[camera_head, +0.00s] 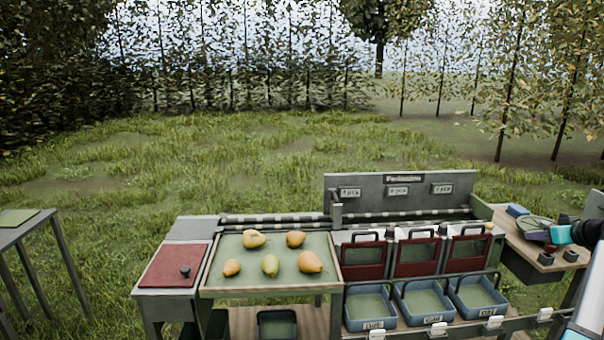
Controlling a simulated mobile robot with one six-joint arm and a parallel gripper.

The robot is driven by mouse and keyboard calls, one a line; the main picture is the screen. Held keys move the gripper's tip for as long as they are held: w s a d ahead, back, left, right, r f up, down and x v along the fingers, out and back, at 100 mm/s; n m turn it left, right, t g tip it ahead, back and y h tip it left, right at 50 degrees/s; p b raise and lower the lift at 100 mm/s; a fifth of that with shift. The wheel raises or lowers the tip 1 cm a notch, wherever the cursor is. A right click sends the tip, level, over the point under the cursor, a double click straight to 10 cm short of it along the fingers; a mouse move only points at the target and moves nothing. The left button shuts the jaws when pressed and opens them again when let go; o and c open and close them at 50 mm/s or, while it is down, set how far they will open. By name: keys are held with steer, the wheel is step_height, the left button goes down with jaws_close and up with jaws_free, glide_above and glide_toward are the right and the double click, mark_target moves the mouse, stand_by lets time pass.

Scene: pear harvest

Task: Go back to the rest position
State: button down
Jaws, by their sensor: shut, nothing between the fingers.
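My arm comes in at the right edge. My gripper (560,235), with a teal part, is at the far right over the wooden side table (516,243). It is small in this view; its jaws are shut and hold nothing. Several yellow-orange pears lie apart on the green sorting tray (250,282) in the middle, well to the left of my gripper.
Blue crates (370,309) stand in front of red bins (363,261) at the bench's right. A red board (174,267) lies left of the tray. A grey table (22,228) stands far left. Grass (150,180) behind is open, with trees beyond.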

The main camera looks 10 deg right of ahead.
steer(key=w+a+f+g+y, duration=0.2)
steer(key=a+f+g, duration=0.1)
steer(key=a+f, duration=1.2)
steer(key=w+a+f+g+y, duration=0.1)
steer(key=w+a+f+g, duration=0.1)
steer(key=a+f, duration=1.25)
steer(key=s+a+f+g, duration=0.35)
steer(key=a+f, duration=0.55)
steer(key=f, duration=0.3)
steer(key=s+a+f+g, duration=0.4)
steer(key=s+a+f, duration=1.1)
steer(key=s+a, duration=0.25)
steer(key=s+a+f+g+h, duration=0.1)
steer(key=s+a+f+g, duration=0.1)
steer(key=s, duration=0.7)
steer(key=s+a+f+n+g+h, duration=0.1)
steer(key=s+a+f+g, duration=0.1)
steer(key=s, duration=0.8)
step_height(320, 180, down, 2)
steer(key=shift+a+f+h, duration=0.1)
steer(key=shift+a+h, duration=0.3)
steer(key=shift+a, duration=0.4)
